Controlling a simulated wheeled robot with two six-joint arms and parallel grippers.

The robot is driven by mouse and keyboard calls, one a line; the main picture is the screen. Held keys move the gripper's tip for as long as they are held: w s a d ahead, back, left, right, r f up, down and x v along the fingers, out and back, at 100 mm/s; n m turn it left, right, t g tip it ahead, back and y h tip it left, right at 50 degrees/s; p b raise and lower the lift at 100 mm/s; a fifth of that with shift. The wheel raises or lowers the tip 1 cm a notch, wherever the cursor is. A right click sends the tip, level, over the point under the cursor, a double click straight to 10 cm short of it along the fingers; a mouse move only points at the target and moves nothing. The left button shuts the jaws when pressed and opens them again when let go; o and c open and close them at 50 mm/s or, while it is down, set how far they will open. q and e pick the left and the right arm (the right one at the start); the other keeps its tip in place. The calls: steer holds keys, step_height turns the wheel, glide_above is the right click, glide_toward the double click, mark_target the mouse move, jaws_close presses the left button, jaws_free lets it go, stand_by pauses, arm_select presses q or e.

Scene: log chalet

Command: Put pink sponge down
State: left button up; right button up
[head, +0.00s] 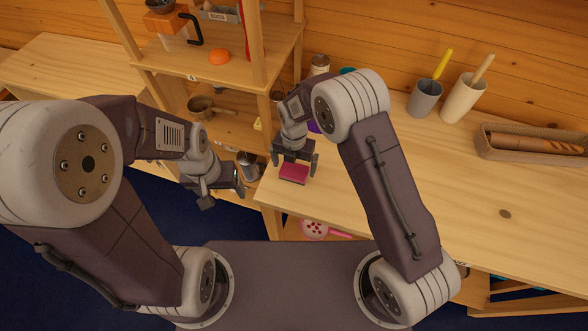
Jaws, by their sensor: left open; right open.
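The pink sponge (293,174) is a small dark-pink block at the left end of the wooden counter (450,205), close to its front corner. My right gripper (296,165) is open directly above and behind the sponge, with one finger on each side of it. The sponge appears to lie flat on the counter; whether a finger touches it I cannot tell. My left gripper (224,195) is open and empty, left of the counter's end and in front of the shelf.
A wooden shelf unit (220,55) holds an orange item (219,56) and a pan (205,106). On the counter stand a grey cup (425,98), a cream cup (462,100) and a bread basket (530,142). The counter's front middle is clear.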

mark_target(294, 170)
step_height(294, 170, up, 9)
steer(key=shift+r+b, duration=0.15)
steer(key=shift+b, duration=0.25)
steer(key=s+d+m, duration=0.7)
steer(key=d+m, duration=0.2)
steer(key=m, duration=0.7)
steer(key=s+d+r+m+t, duration=0.1)
steer(key=s+d+m, duration=0.6)
steer(key=m, duration=0.9)
steer(key=shift+s+d+m, duration=0.4)
steer(key=shift+d, duration=0.5)
steer(key=shift+r, duration=0.1)
steer(key=shift+c, duration=0.3)
